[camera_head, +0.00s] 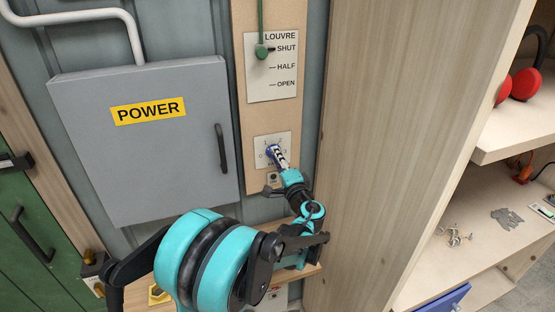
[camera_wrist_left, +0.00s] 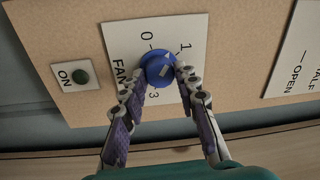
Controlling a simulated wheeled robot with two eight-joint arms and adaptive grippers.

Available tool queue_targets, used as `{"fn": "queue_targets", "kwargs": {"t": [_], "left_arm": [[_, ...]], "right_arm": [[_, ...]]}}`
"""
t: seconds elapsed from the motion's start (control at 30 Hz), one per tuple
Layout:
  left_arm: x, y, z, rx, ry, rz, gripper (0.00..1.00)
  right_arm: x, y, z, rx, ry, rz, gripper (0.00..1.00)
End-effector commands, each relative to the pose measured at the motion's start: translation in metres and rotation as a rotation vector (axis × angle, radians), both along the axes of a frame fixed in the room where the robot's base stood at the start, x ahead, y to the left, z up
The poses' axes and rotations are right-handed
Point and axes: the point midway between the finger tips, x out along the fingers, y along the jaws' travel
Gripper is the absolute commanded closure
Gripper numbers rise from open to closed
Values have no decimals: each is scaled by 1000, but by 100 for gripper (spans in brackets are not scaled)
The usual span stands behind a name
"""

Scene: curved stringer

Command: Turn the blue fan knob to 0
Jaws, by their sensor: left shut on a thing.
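The blue fan knob (camera_wrist_left: 158,67) sits on a white plate (camera_wrist_left: 195,30) marked FAN, with 0, 1 and 3 readable around it in the left wrist view. My left gripper (camera_wrist_left: 161,76) is shut on the knob, one fingertip on each side. A pale mark shows on the knob face, but I cannot tell for certain which number it points to. In the head view the knob (camera_head: 271,152) is small and partly covered by the left gripper (camera_head: 280,157). My right gripper is not in view.
An ON button (camera_wrist_left: 81,76) sits beside the fan plate. Above it is the louvre plate (camera_head: 271,85) with a green lever (camera_head: 261,50). A grey POWER box (camera_head: 150,175) stands left. A wooden shelf unit's side panel (camera_head: 385,140) stands close on the right.

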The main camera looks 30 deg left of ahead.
Motion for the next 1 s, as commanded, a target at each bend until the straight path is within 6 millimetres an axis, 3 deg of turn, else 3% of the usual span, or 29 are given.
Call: {"fn": "queue_targets", "kwargs": {"t": [0.6,1.0], "left_arm": [[1,-1,0,-372,-433,1,99],[1,-1,0,-521,-608,0,99]], "right_arm": [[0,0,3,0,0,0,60],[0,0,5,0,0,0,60]]}}
